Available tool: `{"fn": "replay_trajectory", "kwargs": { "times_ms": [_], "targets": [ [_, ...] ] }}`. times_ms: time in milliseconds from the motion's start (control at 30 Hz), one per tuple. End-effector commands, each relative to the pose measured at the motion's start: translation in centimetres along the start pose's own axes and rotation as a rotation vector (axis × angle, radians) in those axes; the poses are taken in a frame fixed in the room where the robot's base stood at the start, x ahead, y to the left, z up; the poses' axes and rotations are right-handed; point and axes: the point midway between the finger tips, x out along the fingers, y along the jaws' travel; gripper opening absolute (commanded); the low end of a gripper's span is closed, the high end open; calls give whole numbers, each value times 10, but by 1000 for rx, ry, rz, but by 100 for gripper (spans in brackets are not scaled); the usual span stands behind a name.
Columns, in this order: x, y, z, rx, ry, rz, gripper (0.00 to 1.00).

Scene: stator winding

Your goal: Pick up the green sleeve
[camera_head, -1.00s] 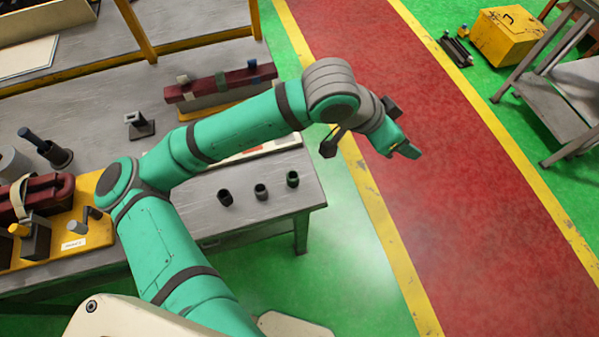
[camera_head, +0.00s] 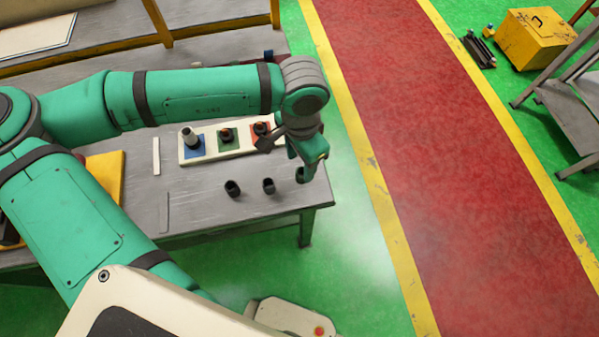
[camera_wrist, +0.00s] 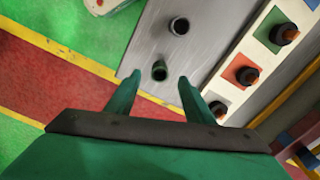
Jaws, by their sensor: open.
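The green sleeve (camera_wrist: 159,71) is a small dark green open-topped cylinder standing upright near the table's edge. In the wrist view it shows between and just beyond the fingertips of my gripper (camera_wrist: 159,80). In the head view the sleeve (camera_head: 300,175) is at the table's right corner, partly covered by my gripper (camera_head: 308,165), which points down over it. My gripper is open and empty, with one finger to each side of the sleeve in the wrist view. I cannot tell whether the fingertips are level with its rim.
Two dark sleeves (camera_head: 233,188) (camera_head: 268,186) stand in a row to the left. Behind them a white board (camera_head: 230,150) with blue, green and red squares bears upright pegs. The table's right edge is close; beyond it is open floor.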

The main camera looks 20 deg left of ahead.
Motion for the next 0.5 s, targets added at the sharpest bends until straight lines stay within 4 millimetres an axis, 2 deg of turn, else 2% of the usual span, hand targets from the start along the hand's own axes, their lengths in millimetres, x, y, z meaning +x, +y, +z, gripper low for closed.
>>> {"fn": "replay_trajectory", "kwargs": {
  "times_ms": [267,500],
  "targets": [
    [20,-2,1,-4,0,1,48],
    [53,-4,2,-10,1,2,48]
  ]
}}
